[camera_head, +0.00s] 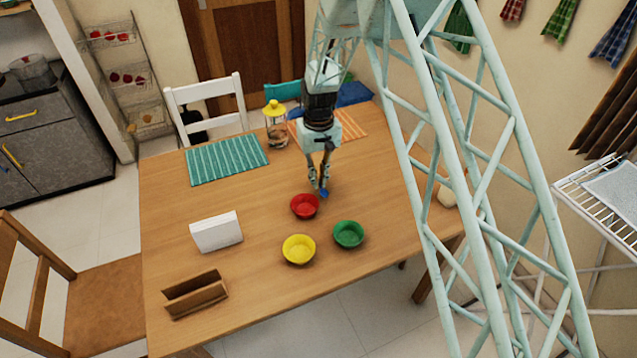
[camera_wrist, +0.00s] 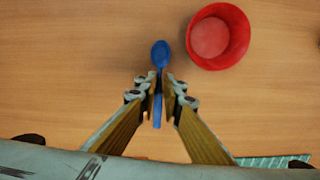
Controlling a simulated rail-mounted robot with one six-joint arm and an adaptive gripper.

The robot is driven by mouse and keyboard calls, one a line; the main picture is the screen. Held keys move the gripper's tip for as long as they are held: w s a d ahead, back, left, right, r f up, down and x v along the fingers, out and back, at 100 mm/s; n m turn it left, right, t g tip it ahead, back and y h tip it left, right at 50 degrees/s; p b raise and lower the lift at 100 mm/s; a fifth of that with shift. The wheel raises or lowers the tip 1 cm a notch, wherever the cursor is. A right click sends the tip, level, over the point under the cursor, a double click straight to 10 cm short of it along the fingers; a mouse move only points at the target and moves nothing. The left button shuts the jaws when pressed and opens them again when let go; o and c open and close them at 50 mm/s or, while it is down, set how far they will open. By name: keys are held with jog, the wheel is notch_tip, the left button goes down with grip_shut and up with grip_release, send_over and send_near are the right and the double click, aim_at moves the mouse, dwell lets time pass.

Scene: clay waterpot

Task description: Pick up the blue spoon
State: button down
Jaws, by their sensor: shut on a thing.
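The blue spoon (camera_wrist: 161,54) is between my gripper's fingertips (camera_wrist: 158,92) in the wrist view. Its bowl sticks out beyond the tips, and its handle runs back between the fingers. My gripper is shut on the spoon's handle. In the head view, my gripper (camera_head: 319,187) points down at the table, and a small blue part of the spoon (camera_head: 324,194) shows at its tips. The head view does not make clear whether the spoon touches the table.
A red bowl (camera_head: 305,206) is close beside my gripper; it also shows in the wrist view (camera_wrist: 218,37). A yellow bowl (camera_head: 299,249) and a green bowl (camera_head: 348,234) stand nearer the front. A white box (camera_head: 216,232), a wooden holder (camera_head: 195,295) and a yellow-lidded jar (camera_head: 276,125) stand on the table.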

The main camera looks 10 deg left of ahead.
notch_tip(320, 180, up, 8)
jog(key=shift+r+p, duration=0.1)
jog(key=shift+p, duration=0.4)
dwell(0.5)
